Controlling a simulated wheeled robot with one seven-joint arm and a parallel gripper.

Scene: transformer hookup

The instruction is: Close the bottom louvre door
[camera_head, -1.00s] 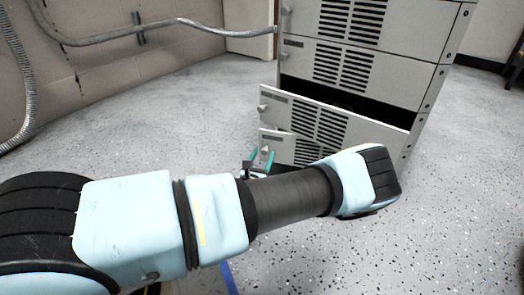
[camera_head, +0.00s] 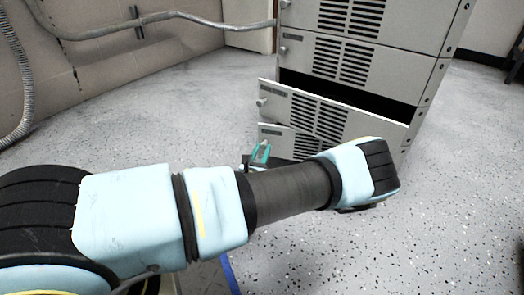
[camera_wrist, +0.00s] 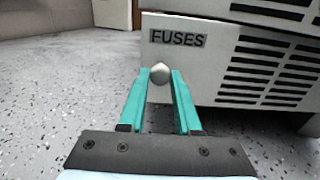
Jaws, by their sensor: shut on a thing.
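The bottom louvre door (camera_head: 275,139) is a pale grey panel with dark slots, low on the cabinet, its left edge standing out in the head view. In the wrist view the door (camera_wrist: 185,66) carries the label "FUSES" (camera_wrist: 178,38) and a pale round knob (camera_wrist: 160,73) at its left. My gripper (camera_head: 262,150) is in front of the door's left part. In the wrist view the teal fingers of my gripper (camera_wrist: 160,76) are shut on the knob, one on each side. My arm hides the door's lower part in the head view.
The louvre door above (camera_head: 330,118) also stands out, with a dark gap over it. Closed upper panels (camera_head: 350,65) of the cabinet are above. A hose (camera_head: 150,20) runs along the back wall. Speckled floor (camera_head: 140,120) is clear at left and right.

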